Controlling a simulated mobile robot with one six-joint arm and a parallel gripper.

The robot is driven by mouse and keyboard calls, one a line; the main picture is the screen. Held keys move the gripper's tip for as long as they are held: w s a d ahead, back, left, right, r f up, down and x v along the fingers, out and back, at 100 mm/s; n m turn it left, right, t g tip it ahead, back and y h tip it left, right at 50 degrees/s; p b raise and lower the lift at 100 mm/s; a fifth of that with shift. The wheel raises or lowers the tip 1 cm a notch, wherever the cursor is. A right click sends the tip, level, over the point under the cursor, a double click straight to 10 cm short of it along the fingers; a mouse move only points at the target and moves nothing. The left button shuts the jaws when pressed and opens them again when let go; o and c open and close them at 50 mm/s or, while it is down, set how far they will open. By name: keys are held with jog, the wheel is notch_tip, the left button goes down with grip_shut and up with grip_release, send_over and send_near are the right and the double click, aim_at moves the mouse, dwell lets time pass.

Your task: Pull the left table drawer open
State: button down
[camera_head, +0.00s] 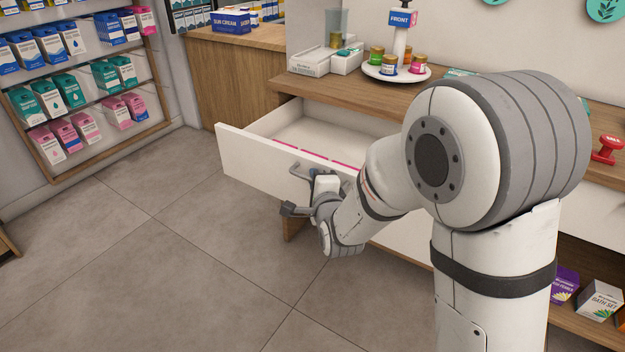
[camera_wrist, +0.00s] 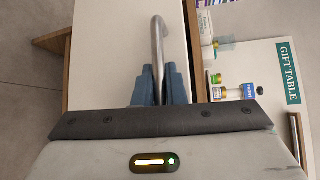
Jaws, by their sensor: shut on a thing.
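The left table drawer (camera_head: 247,160) has a white front and stands well open, its pale inside showing in the head view. Its front also shows in the wrist view (camera_wrist: 103,60). A grey bar handle (camera_wrist: 158,45) is fixed to the front. My gripper (camera_wrist: 160,85) is shut on this handle, with its blue-grey fingers on either side of the bar. In the head view my gripper (camera_head: 304,190) is at the drawer front, and my arm hides the drawer's right part.
The wooden table top (camera_head: 300,83) carries a white round stand (camera_head: 380,74) with several small jars and a white box tray (camera_head: 345,62). A shelf of boxes (camera_head: 75,75) stands at the left. The grey tiled floor (camera_head: 165,240) before the drawer is clear.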

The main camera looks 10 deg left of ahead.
jog(key=shift+d+f, duration=0.15)
jog(key=c, duration=1.8)
grip_release()
jog(key=shift+d, duration=0.1)
jog(key=shift+o, duration=0.2)
jog(key=v, duration=0.7)
jog(key=shift+s+r, duration=0.2)
jog(key=shift+s, duration=0.2)
